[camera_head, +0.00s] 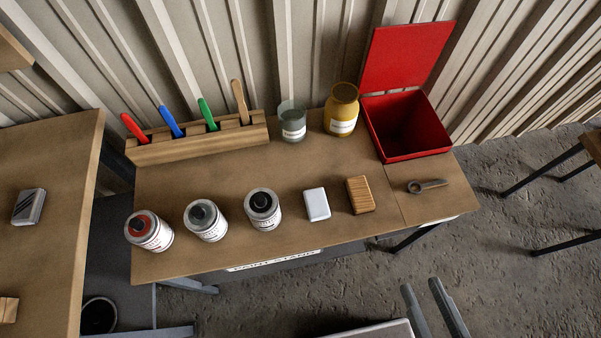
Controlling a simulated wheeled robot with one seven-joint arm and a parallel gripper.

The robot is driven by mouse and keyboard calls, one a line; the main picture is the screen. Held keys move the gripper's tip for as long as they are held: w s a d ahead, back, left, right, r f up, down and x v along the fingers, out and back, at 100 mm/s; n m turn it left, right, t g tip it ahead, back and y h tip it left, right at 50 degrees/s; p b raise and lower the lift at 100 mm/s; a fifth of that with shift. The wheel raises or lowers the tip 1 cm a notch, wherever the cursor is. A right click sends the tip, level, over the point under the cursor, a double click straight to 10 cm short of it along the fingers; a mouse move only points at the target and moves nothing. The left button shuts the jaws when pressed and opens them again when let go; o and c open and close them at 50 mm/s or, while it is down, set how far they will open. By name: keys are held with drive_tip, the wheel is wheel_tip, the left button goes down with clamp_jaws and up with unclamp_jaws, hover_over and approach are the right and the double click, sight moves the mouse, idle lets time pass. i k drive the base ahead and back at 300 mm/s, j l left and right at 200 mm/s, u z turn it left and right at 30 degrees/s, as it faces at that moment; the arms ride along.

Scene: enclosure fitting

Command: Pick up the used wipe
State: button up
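I cannot make out a used wipe anywhere in the head view. A white block (316,205) lies on the brown bench (225,262) beside a ribbed wooden block (360,195), but it looks stiff and thick-edged, not like a cloth. A red bin (409,157) with its lid (408,55) raised stands at the bench's right back; its inside is dark and I see nothing in it.
Several labelled cans (206,220) line the bench front. A rack (198,143) of coloured handles, a greenish jar (292,122) and a yellow jar (342,110) stand behind. A grey tool (427,186) lies at right. Another table (45,255) stands left. The bench's middle is clear.

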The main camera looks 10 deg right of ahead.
sight(29, 203)
drive_tip(key=u, duration=1.5)
